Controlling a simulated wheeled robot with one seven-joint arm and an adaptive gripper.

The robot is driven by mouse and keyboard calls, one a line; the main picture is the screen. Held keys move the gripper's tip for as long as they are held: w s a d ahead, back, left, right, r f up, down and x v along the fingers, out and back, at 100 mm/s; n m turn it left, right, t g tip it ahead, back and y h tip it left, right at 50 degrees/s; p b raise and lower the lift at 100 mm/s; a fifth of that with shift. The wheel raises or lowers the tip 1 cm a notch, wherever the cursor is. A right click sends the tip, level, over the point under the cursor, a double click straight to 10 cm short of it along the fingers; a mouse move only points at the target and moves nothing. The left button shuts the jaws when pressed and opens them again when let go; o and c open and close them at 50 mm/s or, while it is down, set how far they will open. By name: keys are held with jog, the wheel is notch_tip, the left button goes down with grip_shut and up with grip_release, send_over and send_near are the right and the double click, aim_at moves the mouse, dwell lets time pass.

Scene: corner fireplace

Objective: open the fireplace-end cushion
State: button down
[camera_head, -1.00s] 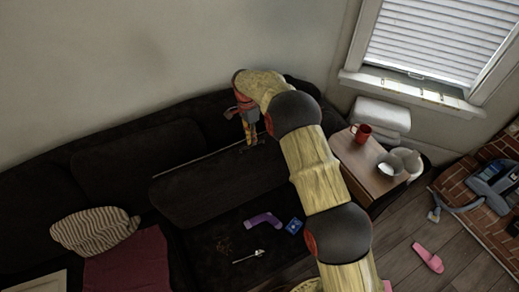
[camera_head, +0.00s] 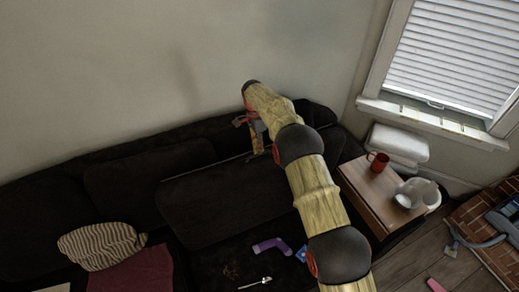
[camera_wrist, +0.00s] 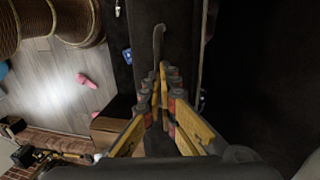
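The fireplace-end cushion (camera_head: 225,203) is a dark seat cushion tipped up steeply on the black sofa, its front edge raised toward the backrest. My gripper (camera_head: 258,149) is at the right part of its upper edge. In the wrist view my gripper's (camera_wrist: 161,82) fingers are close together on a thin grey strip (camera_wrist: 158,42) at the cushion's edge. The exact contact is partly hidden by the fingers. In the space bared below the cushion lie a purple object (camera_head: 270,245), a partly hidden blue item (camera_head: 301,254) and a spoon (camera_head: 257,283).
A small wooden table (camera_head: 365,194) with a red mug (camera_head: 378,162) and a grey vessel (camera_head: 414,193) stands right of the sofa. A striped pillow (camera_head: 102,246) and a dark red cloth (camera_head: 132,270) lie at left. The brick hearth (camera_head: 490,231) is at far right.

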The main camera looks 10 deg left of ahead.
aim_at(261, 162)
jog(key=c, duration=2.4)
grip_release()
jog(key=f, duration=0.1)
jog(key=s+f, duration=0.1)
jog(key=f, duration=0.1)
jog(key=shift+s+d+f+g, duration=0.15)
jog(key=shift+d+g, duration=0.15)
jog(key=shift+d, duration=0.05)
jog(key=shift+o, duration=0.6)
jog(key=o, duration=0.4)
jog(key=shift+w+a+f, duration=0.1)
jog(key=shift+w+f, duration=0.1)
jog(key=shift+w, duration=0.05)
jog(key=shift+c, duration=0.2)
jog(key=shift+r, duration=0.15)
jog(key=shift+w+r, duration=0.1)
jog(key=shift+r, duration=0.2)
jog(key=v, duration=1.2)
jog(key=shift+a, duration=0.2)
